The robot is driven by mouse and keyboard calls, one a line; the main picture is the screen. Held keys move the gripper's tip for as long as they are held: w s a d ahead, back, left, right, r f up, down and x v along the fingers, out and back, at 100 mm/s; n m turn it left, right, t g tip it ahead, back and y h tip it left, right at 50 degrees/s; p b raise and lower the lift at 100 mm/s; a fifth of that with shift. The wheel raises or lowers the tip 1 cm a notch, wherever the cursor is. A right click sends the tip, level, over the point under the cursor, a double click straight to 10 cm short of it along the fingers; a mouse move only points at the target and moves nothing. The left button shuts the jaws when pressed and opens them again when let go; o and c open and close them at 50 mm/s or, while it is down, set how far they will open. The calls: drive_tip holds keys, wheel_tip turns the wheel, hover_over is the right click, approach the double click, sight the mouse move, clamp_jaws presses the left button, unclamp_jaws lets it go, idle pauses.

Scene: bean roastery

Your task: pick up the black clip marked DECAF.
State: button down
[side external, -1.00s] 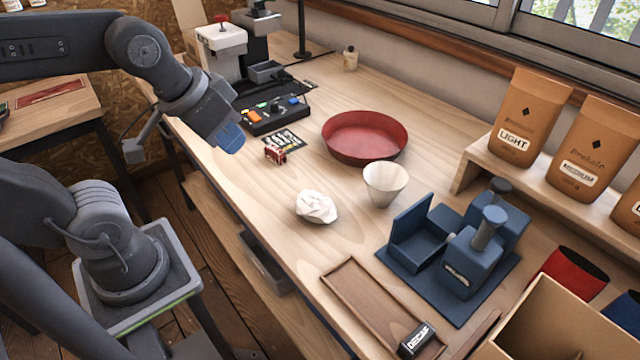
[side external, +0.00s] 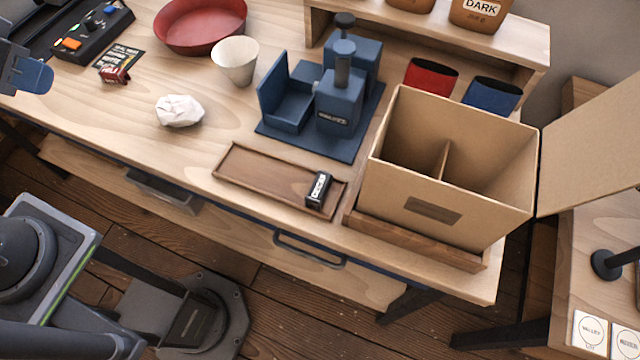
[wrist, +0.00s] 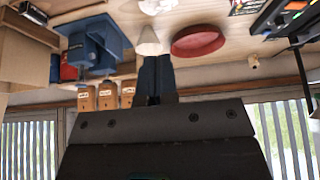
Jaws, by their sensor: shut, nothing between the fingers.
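The black clip (side external: 318,190) with a white label lies at the right end of a shallow brown wooden tray (side external: 240,178) in the side external view. Its label is small and turned here. My gripper (side external: 36,77) shows at the far left edge of that view, above the table's left side and far from the clip. In the wrist view my gripper (wrist: 155,75) has its dark blue fingers together with nothing between them. A small dark thing at that view's top left may be the clip, but I cannot tell.
A cardboard box (side external: 395,205) stands close right of the tray. A blue machine on a mat (side external: 265,132) is behind it. A crumpled white paper (side external: 180,111), white cup (side external: 236,60) and red bowl (side external: 200,28) lie leftward. Bare wood lies between paper and tray.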

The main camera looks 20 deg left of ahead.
drive_tip(key=c, duration=1.8)
unclamp_jaws()
drive_tip(key=o, duration=0.6)
drive_tip(key=shift+o, duration=0.2)
drive_tip(key=g, duration=0.6)
hover_over(319, 185)
wheel_tip(319, 185, down, 17)
drive_tip(key=shift+a+f, duration=0.1)
drive_tip(key=shift+f, duration=2.9)
